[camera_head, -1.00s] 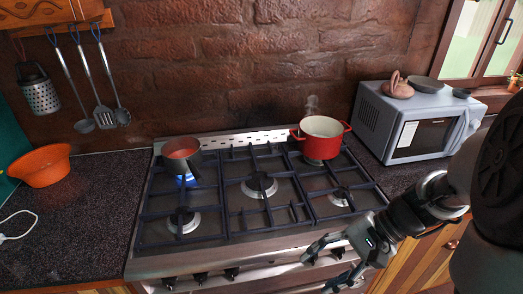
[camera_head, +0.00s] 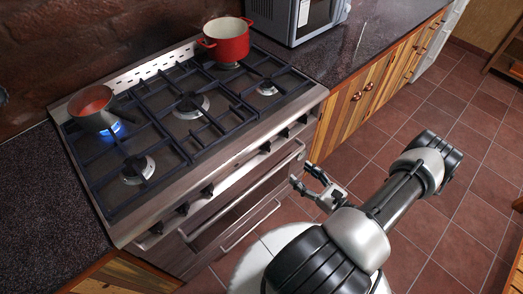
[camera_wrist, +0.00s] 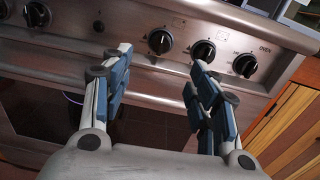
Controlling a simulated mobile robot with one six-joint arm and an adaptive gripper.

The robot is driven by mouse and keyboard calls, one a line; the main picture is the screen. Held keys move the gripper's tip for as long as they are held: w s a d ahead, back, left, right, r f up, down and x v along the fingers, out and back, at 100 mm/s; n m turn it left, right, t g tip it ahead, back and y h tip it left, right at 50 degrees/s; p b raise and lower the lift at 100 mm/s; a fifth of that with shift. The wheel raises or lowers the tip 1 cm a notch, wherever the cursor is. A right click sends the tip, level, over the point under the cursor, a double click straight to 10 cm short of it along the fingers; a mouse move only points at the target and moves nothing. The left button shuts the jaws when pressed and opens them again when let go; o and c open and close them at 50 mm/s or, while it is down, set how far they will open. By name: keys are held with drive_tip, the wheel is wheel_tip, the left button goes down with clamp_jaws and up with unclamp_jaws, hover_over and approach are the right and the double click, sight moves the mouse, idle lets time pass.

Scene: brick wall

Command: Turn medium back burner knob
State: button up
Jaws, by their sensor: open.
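The stove (camera_head: 190,235) has a row of black knobs along its front panel. In the head view, knobs show at the left (camera_head: 182,208) and at the right (camera_head: 265,147). In the wrist view, a round knob (camera_wrist: 160,41) with a pale pointer lies ahead of the gap between my fingers, with another knob (camera_wrist: 245,65) beyond the right finger and one (camera_wrist: 37,14) at upper left. My gripper (camera_wrist: 160,62) is open and empty, apart from the knobs. In the head view, my gripper (camera_head: 308,180) hangs in front of the oven handle. Which burner each knob serves is unreadable.
A small pot (camera_head: 93,108) sits over a lit blue flame at the back left burner. A red pot (camera_head: 229,42) stands at the back right. The oven handle (camera_head: 250,190) juts out below the knobs. Tiled floor (camera_head: 455,165) is open at the right.

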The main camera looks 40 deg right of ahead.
sight(270, 148)
drive_tip(key=shift+h, duration=0.3)
drive_tip(key=w+b, duration=0.1)
drive_tip(key=w, duration=0.4)
drive_tip(key=w+b, duration=0.1)
drive_tip(key=w, duration=0.5)
drive_tip(key=w+a+b, duration=0.1)
drive_tip(key=w, duration=0.5)
drive_tip(key=shift+w+a+f, duration=0.1)
drive_tip(key=shift+f, duration=0.1)
drive_tip(key=c, duration=1)
